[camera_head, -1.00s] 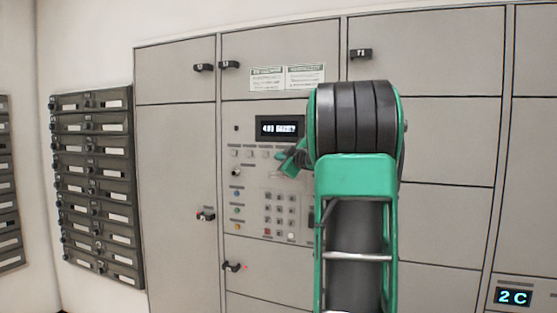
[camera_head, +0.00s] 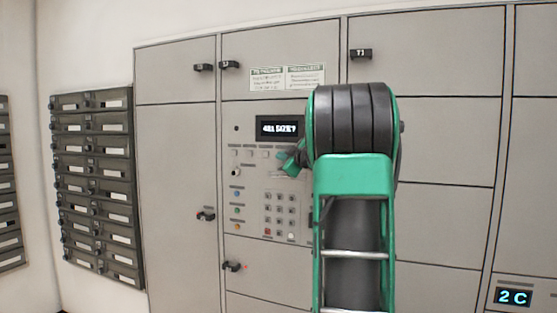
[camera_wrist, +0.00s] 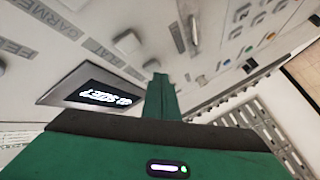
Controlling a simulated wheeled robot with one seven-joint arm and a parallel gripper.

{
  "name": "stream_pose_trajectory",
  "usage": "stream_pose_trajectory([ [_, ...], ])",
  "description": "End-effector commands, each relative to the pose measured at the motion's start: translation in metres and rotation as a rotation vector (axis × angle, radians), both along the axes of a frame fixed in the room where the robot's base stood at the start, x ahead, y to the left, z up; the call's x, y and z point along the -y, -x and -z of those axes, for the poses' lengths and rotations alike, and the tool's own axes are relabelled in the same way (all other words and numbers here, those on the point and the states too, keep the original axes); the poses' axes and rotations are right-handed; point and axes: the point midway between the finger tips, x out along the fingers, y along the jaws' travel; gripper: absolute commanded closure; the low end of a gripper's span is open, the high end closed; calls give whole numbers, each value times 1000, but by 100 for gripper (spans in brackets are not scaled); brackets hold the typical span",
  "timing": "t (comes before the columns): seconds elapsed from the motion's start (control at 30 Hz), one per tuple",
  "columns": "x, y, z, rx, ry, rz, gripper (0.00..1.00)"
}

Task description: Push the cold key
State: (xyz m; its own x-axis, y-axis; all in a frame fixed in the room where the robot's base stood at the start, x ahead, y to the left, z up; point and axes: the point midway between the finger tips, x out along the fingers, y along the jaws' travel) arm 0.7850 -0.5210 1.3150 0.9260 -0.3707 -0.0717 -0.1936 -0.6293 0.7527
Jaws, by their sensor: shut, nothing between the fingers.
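A grey control panel carries a lit display (camera_head: 279,128) reading something like "481 SIZE?" and a row of small keys (camera_head: 249,154) beneath it. My gripper (camera_head: 286,160) is shut and empty, at the right part of this row, close to the panel. In the wrist view, the shut fingertips (camera_wrist: 159,78) point at the panel beside the display (camera_wrist: 92,96). A pale square key (camera_wrist: 127,42) and a greyer key (camera_wrist: 150,65) lie near the tips. Printed labels show, but I cannot read which key is the cold one. Contact with a key cannot be told.
A number keypad (camera_head: 280,214) and coloured buttons (camera_head: 237,211) sit lower on the panel. Grey locker doors (camera_head: 425,55) surround it. Dark mailboxes (camera_head: 97,185) hang at left. A "2 C" readout (camera_head: 513,297) is at lower right.

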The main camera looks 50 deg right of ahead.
Motion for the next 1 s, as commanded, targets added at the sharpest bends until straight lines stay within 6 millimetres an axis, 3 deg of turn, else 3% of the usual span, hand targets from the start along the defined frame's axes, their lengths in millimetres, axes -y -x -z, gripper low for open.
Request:
stream_pose_trajectory([
  [1.0,7,-3,0,-1,0,1,100],
])
